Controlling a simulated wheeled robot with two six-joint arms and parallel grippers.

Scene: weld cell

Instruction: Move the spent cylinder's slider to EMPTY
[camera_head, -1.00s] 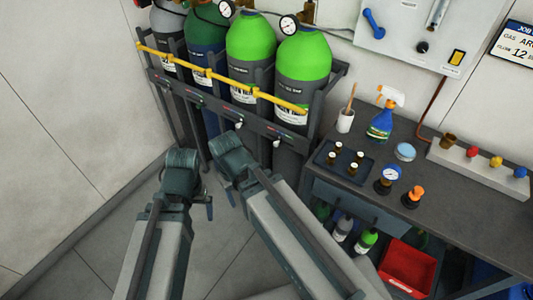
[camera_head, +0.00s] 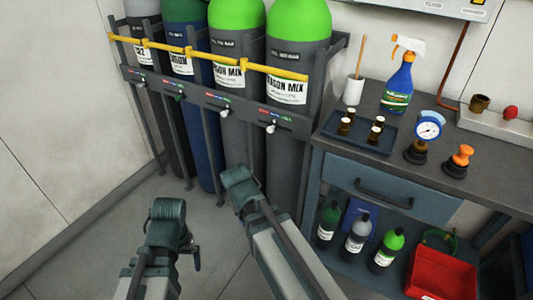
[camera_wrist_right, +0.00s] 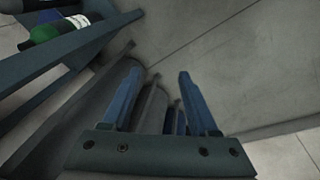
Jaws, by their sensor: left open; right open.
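Several cylinders stand in a grey rack behind a yellow bar: a grey-topped one (camera_head: 143,55), a green-topped blue one labelled ARGON (camera_head: 181,62), and two bright-green-topped ARGON MIX ones (camera_head: 228,72) (camera_head: 288,88). The rack's front rail (camera_head: 240,117) carries small coloured strips with slider knobs, such as those at the third (camera_head: 210,109) and last cylinder (camera_head: 270,128). Strip lettering is too small to read; which cylinder is spent cannot be told. My left gripper (camera_head: 194,258) is low before the rack, open and empty. My right gripper (camera_wrist_right: 157,76) is open and empty, hidden behind its wrist in the head view.
A workbench (camera_head: 340,134) stands right of the rack, with a tray (camera_head: 337,134), spray bottle (camera_head: 398,82) and gauge (camera_head: 428,128) on top. Small bottles and a red bin (camera_head: 440,275) are underneath. Floor left of the rack is clear.

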